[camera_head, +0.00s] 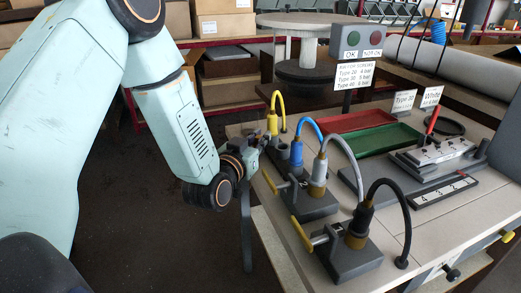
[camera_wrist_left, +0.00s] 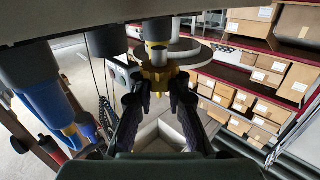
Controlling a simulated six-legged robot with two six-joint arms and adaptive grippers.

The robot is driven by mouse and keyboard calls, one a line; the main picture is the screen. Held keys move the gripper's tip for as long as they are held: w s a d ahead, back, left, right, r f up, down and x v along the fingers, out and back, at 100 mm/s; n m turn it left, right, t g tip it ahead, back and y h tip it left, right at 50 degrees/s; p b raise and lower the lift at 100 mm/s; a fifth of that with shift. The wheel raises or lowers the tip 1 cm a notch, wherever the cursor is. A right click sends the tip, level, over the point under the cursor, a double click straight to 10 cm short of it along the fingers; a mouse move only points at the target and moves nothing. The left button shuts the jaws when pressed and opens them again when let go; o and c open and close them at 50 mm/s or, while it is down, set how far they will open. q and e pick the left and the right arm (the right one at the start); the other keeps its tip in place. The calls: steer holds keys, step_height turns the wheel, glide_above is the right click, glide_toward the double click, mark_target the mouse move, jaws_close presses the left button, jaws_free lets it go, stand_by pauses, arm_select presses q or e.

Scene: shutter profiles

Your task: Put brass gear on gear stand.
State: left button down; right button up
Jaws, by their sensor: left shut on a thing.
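My left gripper (camera_head: 262,141) is at the left edge of the bench, close to the valve block with the yellow hose. In the left wrist view its fingers (camera_wrist_left: 158,96) close on a brass-coloured piece with a toothed edge (camera_wrist_left: 158,77), which looks like the brass gear. A grey and dark cylinder (camera_wrist_left: 157,30) stands just beyond it; I cannot tell whether they touch. In the head view the gear is not clearly visible. I cannot make out a gear stand. My right gripper is not in view.
Valve blocks with yellow (camera_head: 278,97), blue (camera_head: 310,128), grey and black (camera_head: 393,183) hoses line the bench's left side. A red tray (camera_head: 352,121) and green tray (camera_head: 375,139) lie behind. A sign post (camera_head: 357,41) stands at the back. Boxed shelves (camera_wrist_left: 265,60) show in the wrist view.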

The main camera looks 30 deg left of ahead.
arm_select(q)
step_height(320, 180, down, 3)
steer(key=shift+r+b, duration=0.2)
steer(key=shift+b, duration=0.2)
steer(key=shift+w+f, duration=0.15)
steer(key=shift+w, duration=0.1)
steer(key=shift+s, duration=0.25)
steer(key=c, duration=1.7)
jaws_free()
steer(key=shift+o, duration=0.5)
steer(key=shift+w+f, duration=0.15)
